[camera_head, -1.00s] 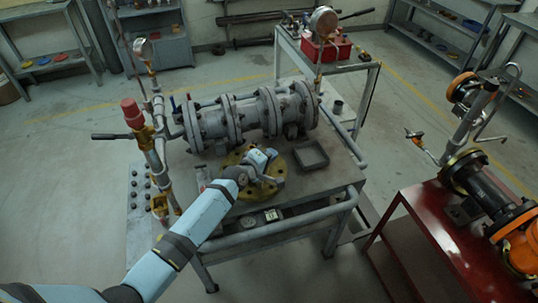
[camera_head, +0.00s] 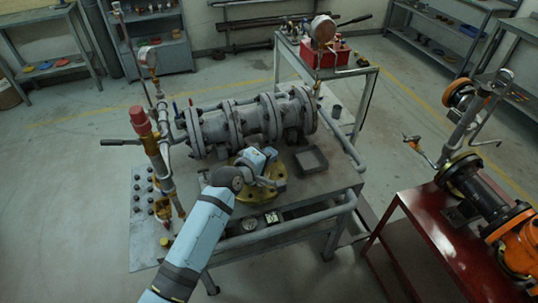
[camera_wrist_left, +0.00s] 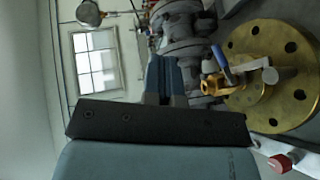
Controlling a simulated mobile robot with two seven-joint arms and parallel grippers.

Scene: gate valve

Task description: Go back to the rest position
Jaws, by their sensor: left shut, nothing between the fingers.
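My left arm reaches in from the lower left in the head view. Its gripper (camera_head: 268,176) is over the bench, in front of the grey flanged valve body (camera_head: 250,118) and above the round yellow flange (camera_head: 276,192). In the left wrist view the fingers (camera_wrist_left: 165,88) are together, with nothing between them. The yellow flange (camera_wrist_left: 262,105) with bolt holes stands to their right, apart from them. A brass fitting with a blue lever (camera_wrist_left: 219,58) shows between the fingers and the flange. My right gripper is not in view.
The grey bench (camera_head: 325,184) also carries a square tray (camera_head: 311,160) and an upright pipe with a red cap (camera_head: 140,121) at its left. A red stand (camera_head: 425,225) with an orange-black pipe assembly is at the right. Floor is free at the left.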

